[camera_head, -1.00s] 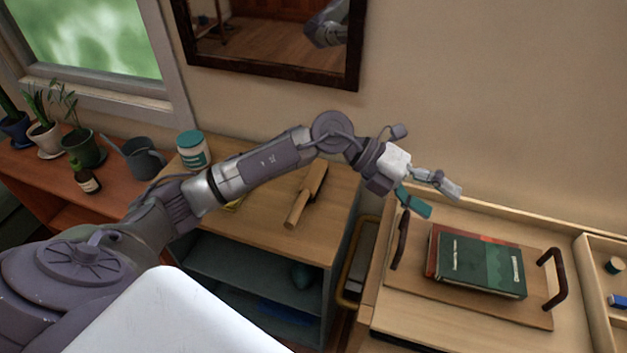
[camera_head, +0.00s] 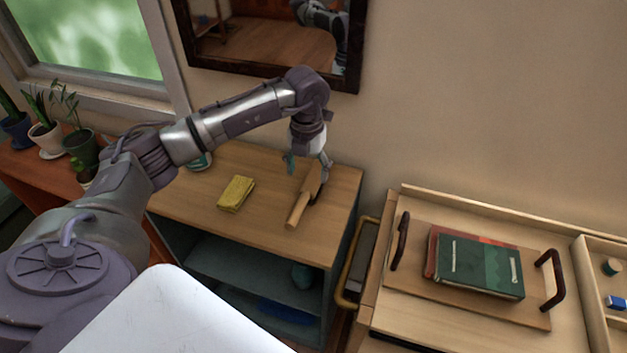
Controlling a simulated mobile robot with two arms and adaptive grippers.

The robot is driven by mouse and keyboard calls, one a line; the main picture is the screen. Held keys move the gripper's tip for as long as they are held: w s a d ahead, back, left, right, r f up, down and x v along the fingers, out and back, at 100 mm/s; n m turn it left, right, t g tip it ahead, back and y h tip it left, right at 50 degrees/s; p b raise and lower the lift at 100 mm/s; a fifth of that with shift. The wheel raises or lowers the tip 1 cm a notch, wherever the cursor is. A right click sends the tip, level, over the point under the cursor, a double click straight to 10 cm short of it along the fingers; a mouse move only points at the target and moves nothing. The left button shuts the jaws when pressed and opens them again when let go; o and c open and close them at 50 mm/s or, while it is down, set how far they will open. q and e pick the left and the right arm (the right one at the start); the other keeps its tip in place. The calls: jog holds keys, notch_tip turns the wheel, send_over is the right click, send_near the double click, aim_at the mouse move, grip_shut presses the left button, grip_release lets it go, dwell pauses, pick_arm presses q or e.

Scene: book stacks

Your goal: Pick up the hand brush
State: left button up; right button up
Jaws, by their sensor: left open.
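The hand brush (camera_head: 300,205) lies on the wooden top of a low shelf unit (camera_head: 185,197), its light wooden handle towards me and its wider head towards the wall. My left gripper (camera_head: 307,167) is open and points down over the brush's head end. One finger shows on each side of that end. I cannot tell whether the fingers touch the brush. The bristles are hidden. My right gripper is not in view.
A yellow sponge or cloth (camera_head: 236,194) lies left of the brush. A jar (camera_head: 200,162) is mostly hidden behind my arm. Potted plants (camera_head: 80,146) stand further left. At right, a tray (camera_head: 400,285) holds books (camera_head: 475,264). A framed mirror (camera_head: 350,75) hangs behind.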

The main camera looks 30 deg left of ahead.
aim_at(307, 190)
pick_arm(q)
jog(key=shift+s+d+f+p, duration=0.1)
jog(key=shift+f+p, duration=0.3)
jog(key=shift+f, duration=1.1)
jog(key=shift+s+f+p, duration=0.1)
jog(key=shift+f+p, duration=0.3)
jog(key=shift+f, duration=1.05)
grip_shut()
jog(key=shift+r, duration=0.1)
jog(key=shift+r, duration=0.55)
notch_tip(307, 190, up, 3)
jog(key=shift+w+f+b, duration=0.1)
jog(key=shift+b, duration=0.55)
jog(key=s+d+r+b, duration=0.1)
jog(key=s+d+r, duration=0.1)
jog(key=s, duration=0.3)
jog(key=s+d+r, duration=0.3)
jog(key=s+r, duration=0.2)
jog(key=shift+s+b, duration=0.35)
